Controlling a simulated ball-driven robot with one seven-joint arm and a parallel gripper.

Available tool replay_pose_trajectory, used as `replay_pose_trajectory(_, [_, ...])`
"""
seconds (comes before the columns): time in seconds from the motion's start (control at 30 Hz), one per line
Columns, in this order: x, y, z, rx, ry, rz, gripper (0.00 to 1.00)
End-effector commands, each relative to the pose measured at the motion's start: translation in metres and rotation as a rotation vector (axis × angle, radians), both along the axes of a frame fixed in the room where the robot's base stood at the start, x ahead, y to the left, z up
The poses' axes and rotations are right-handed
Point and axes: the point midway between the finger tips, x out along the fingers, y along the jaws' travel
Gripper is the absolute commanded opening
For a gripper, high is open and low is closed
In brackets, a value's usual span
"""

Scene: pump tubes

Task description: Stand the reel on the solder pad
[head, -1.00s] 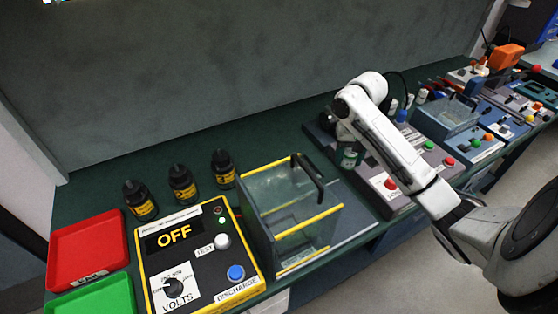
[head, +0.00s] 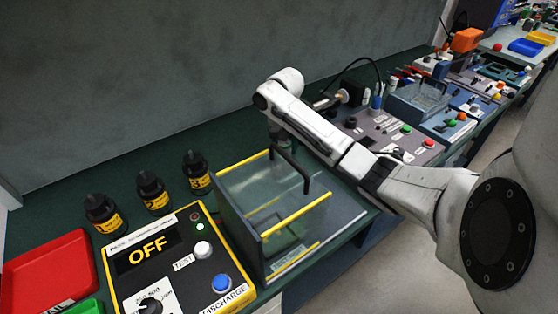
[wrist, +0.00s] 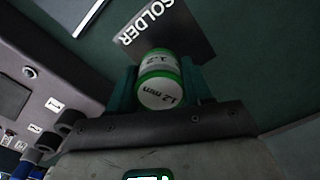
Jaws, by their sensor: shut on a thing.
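The reel (wrist: 161,91) is a small green and white cylinder marked 1.2 mm, seen in the wrist view. My gripper (wrist: 162,82) is shut on it, with one teal finger on each side. The solder pad (wrist: 186,38) is a dark grey plate with the white word SOLDER, just beyond the reel at the top of the wrist view. The reel overlaps the pad's near edge in the picture; I cannot tell whether they touch. In the head view my gripper is mostly hidden behind the clear box, and neither reel nor pad can be made out.
The clear box with yellow edges (head: 296,214) stands in front of my gripper. A yellow-edged tester reading OFF (head: 160,262) and several black bottles (head: 151,191) are at left, with a red tray (head: 45,270). A grey panel with buttons (head: 385,128) lies right.

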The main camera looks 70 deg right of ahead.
Motion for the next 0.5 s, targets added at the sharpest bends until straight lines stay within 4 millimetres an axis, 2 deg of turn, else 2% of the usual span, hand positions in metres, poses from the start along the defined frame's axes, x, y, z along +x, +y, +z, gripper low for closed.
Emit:
replay_pose_trajectory(0.3, [0.02, -0.005, -0.024, -0.003, 0.001, 0.001, 0.04])
replay_pose_trajectory(0.5, [0.02, -0.005, -0.049, -0.003, 0.002, -0.001, 0.04])
